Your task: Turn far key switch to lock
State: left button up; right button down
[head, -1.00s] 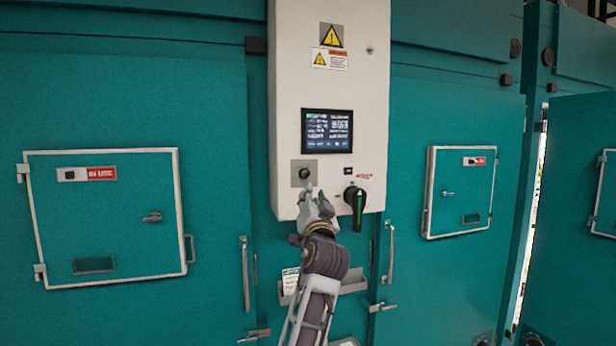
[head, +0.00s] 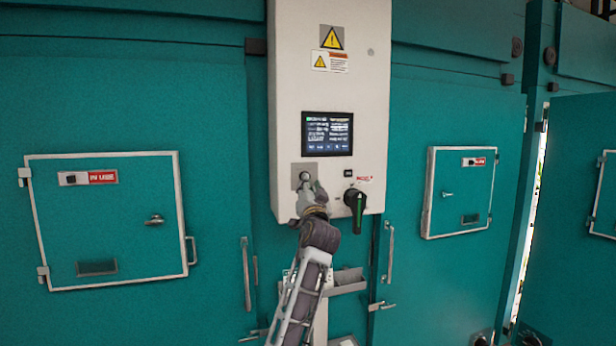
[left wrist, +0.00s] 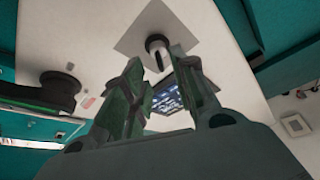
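The key switch (head: 305,176) is a small dark round knob on a square grey plate low on the white control box. In the left wrist view the key switch (left wrist: 157,44) shows a black collar with a light slot, at the centre of its plate. My left gripper (head: 309,188) is just below and in front of it, reaching up from below. In the left wrist view my left gripper (left wrist: 157,58) is open, with one finger to each side of the switch. I cannot tell whether the fingers touch it. My right gripper is not in view.
A black rotary handle with a green stripe (head: 356,202) projects from the box just right of my left gripper. A display (head: 327,133) is above. Teal chamber doors with small hatches (head: 107,222) flank the box. A grey tray (head: 348,280) is below.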

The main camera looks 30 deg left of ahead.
pick_arm(q)
jog(key=shift+p+x, duration=0.85)
jog(key=shift+x, duration=1.95)
jog(key=shift+c, duration=0.2)
grip_shut()
